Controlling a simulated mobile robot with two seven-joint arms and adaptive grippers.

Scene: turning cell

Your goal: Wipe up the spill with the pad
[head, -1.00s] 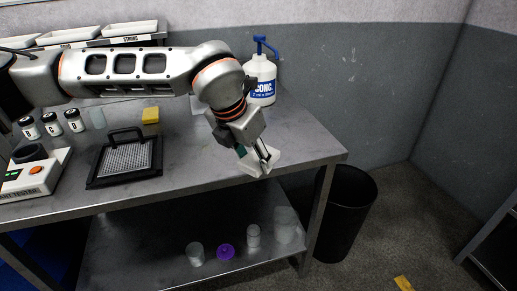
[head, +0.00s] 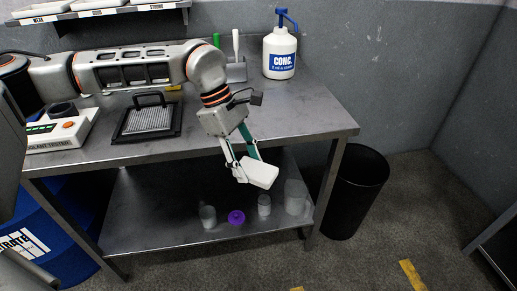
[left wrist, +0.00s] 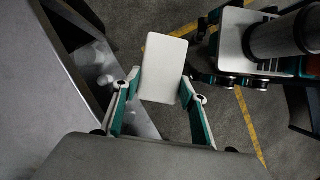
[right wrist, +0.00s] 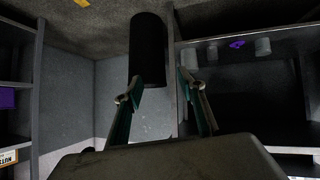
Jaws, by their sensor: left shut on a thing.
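A white rectangular pad (head: 262,174) is held in my left gripper (head: 243,168). The gripper points down in front of the table's front edge, with the pad below tabletop height and apart from any surface. In the left wrist view the pad (left wrist: 163,68) sits between the two fingers (left wrist: 162,88), which press on its sides. My right gripper (right wrist: 163,85) shows only in the right wrist view; its fingers are apart with nothing between them. I cannot make out a spill in any view.
The steel table (head: 240,125) carries a black-framed filter (head: 148,122), a tester (head: 62,133) and a CONC. bottle (head: 281,55). Its lower shelf (head: 150,215) holds clear cups (head: 208,216) and a purple item (head: 236,217). A black bin (head: 355,195) stands to the right.

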